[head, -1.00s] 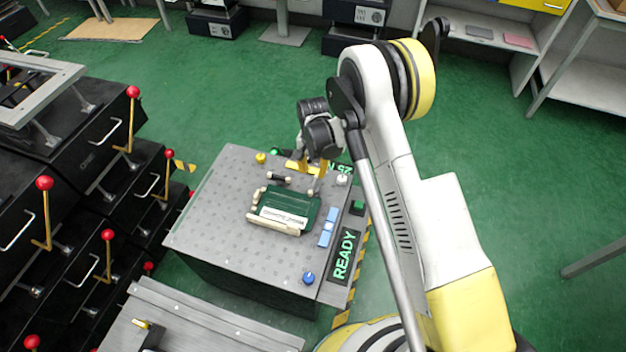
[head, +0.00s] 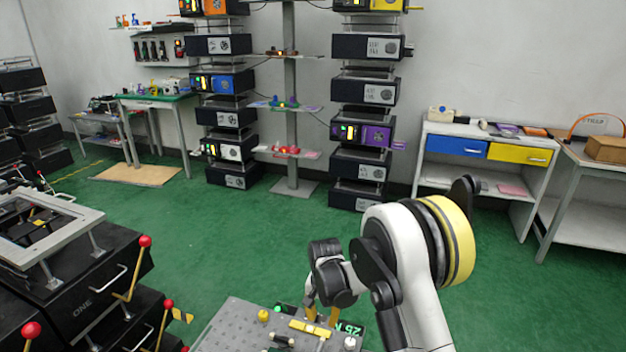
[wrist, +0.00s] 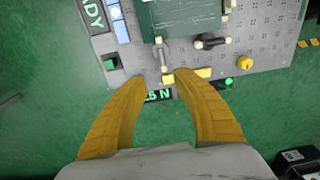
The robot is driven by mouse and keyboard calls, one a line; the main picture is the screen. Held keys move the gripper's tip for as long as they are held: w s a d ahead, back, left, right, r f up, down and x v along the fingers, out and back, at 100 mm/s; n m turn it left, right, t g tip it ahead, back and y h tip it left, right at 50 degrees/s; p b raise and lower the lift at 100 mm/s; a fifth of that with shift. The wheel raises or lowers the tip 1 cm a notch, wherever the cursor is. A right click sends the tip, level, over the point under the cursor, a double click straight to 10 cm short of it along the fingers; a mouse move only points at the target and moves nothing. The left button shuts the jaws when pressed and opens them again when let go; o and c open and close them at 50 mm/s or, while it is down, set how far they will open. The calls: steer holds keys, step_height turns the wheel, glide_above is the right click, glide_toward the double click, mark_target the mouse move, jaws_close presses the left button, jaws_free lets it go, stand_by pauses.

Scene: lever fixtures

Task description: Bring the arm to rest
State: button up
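My arm reaches in from the lower right of the head view, bent at the elbow, with its dark wrist pointing down. My gripper (head: 322,314) hangs over the far edge of the grey perforated bench top (head: 234,325). In the wrist view my gripper (wrist: 158,78) shows two yellow fingers spread apart with nothing held between them. The fingertips lie near a yellow bar (wrist: 190,74) and a small metal lever (wrist: 161,54); I cannot tell whether they touch. A green display (wrist: 157,96) shows between the fingers.
A black cabinet with red-knobbed levers (head: 145,241) stands at left. Instrument racks (head: 362,133) stand along the back wall. A workbench with blue and yellow drawers (head: 457,145) is at right. Green floor between them is clear.

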steer(key=s+d+r+n+t, duration=0.1)
steer(key=s+d+r, duration=0.2)
steer(key=r, duration=0.5)
steer(key=s+d+r+t, duration=0.1)
steer(key=s+d+r, duration=0.25)
steer(key=r, duration=0.45)
steer(key=s+d+r+n+t, duration=0.1)
steer(key=s+d+r, duration=0.2)
steer(key=r, duration=0.6)
steer(key=s+d+r+n+t, duration=0.1)
steer(key=s+d+r+t, duration=0.1)
steer(key=s, duration=0.7)
steer(key=s+d+r+n+t, duration=0.1)
steer(key=s+d, duration=0.3)
steer(key=s, duration=0.4)
steer(key=shift+s+d+r+t, duration=0.3)
steer(key=shift+s+r+t, duration=0.1)
steer(key=shift+r, duration=0.1)
